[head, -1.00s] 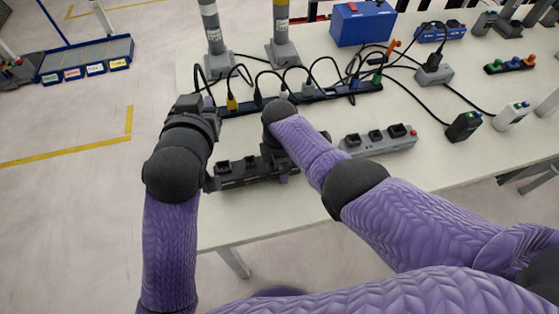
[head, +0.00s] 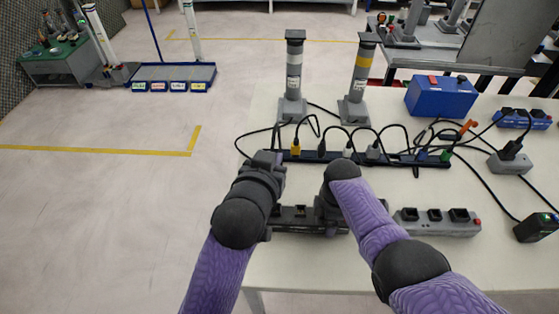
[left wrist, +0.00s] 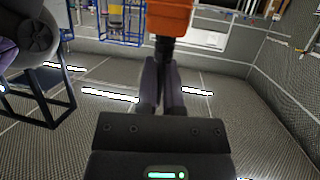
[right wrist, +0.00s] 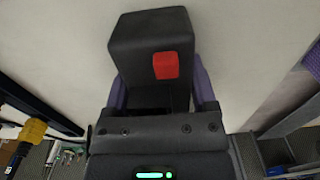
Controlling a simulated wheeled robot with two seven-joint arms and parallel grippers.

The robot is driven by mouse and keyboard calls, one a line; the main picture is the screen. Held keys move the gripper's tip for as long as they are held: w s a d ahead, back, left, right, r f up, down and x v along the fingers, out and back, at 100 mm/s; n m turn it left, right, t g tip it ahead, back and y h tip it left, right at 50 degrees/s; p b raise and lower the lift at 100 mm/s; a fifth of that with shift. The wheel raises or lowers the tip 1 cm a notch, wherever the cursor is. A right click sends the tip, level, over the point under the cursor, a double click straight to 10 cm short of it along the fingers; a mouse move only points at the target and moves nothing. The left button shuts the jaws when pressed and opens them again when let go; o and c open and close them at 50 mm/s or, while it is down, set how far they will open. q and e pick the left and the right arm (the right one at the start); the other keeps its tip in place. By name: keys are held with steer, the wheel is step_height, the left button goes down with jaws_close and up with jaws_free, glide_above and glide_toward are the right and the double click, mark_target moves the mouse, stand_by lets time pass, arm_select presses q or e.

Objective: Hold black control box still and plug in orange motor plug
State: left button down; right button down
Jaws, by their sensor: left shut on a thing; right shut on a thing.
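The black control box (head: 298,213) lies along the near edge of the white table in the head view, partly covered by my arms. My right gripper (right wrist: 158,90) is shut on its black end, which has a red square (right wrist: 166,66). In the head view my right wrist hides those fingers. My left gripper (left wrist: 165,80) is shut on the orange plug (left wrist: 170,16), whose orange part and dark lower part show at the fingertips. In the head view my left gripper (head: 264,166) is above the box's left end, and the plug in it is hidden.
A dark socket strip (head: 402,160) with several corded plugs lies behind my grippers. A grey box (head: 437,228) is right of the control box. Two grey posts (head: 293,80) and a blue case (head: 441,96) stand farther back. Cables cover the table's right side.

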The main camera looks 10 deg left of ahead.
arm_select(q)
steer(key=shift+f, duration=2.7)
steer(key=shift+d+f, duration=0.15)
steer(key=shift+f, duration=1.15)
steer(key=c, duration=0.7)
jaws_free()
steer(key=v, duration=0.8)
steer(key=shift+s+a+f, duration=0.1)
steer(key=shift+a+f, duration=0.05)
steer(key=shift+a, duration=0.1)
